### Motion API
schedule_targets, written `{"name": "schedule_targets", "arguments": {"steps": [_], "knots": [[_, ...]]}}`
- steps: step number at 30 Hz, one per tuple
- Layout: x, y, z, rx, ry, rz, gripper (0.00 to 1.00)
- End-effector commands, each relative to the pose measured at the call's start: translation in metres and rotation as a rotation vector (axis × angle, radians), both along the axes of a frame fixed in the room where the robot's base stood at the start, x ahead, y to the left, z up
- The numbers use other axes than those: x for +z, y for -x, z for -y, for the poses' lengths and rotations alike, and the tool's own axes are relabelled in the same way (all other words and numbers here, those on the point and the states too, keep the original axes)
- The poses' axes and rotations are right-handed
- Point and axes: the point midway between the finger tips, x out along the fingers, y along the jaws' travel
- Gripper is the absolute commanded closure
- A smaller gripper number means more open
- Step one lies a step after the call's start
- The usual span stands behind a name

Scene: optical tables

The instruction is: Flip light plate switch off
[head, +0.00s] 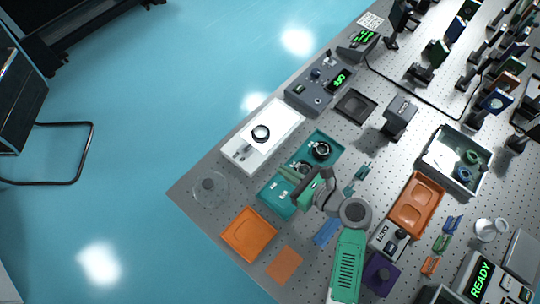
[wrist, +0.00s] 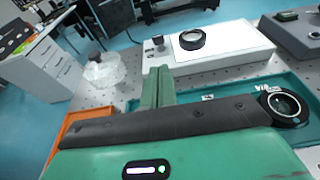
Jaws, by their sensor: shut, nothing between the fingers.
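The light plate (head: 245,150) is a white box with a bright, lit-looking top at the table's left edge. A black ring (head: 261,133) sits on its top. In the wrist view the plate (wrist: 235,42) stands beyond my fingers to the upper right, with the black ring (wrist: 192,39) on it. A small dark piece (wrist: 157,41) shows by its left end; I cannot tell whether it is the switch. My gripper (head: 286,172) is shut and empty, over the teal tray and apart from the plate. Its green fingers also show in the wrist view (wrist: 158,76).
The teal tray (head: 272,202) holds round black-rimmed optics (head: 320,150). A clear glass dish (head: 210,188) and an orange tray (head: 248,234) stand along the left edge. A grey box with a green display (head: 318,85) stands behind the plate. Open floor lies to the left.

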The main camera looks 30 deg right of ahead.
Motion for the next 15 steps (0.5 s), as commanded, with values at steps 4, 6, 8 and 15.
{"name": "schedule_targets", "arguments": {"steps": [4, 6, 8, 15], "knots": [[0.0, -0.001, 0.0, 0.001, 0.003, 0.001, 1.0], [-0.002, -0.005, -0.002, 0.002, 0.003, 0.001, 1.0], [-0.005, -0.012, -0.005, 0.003, 0.003, 0.0, 1.0], [-0.017, -0.055, -0.021, 0.003, 0.005, 0.002, 1.0]]}}
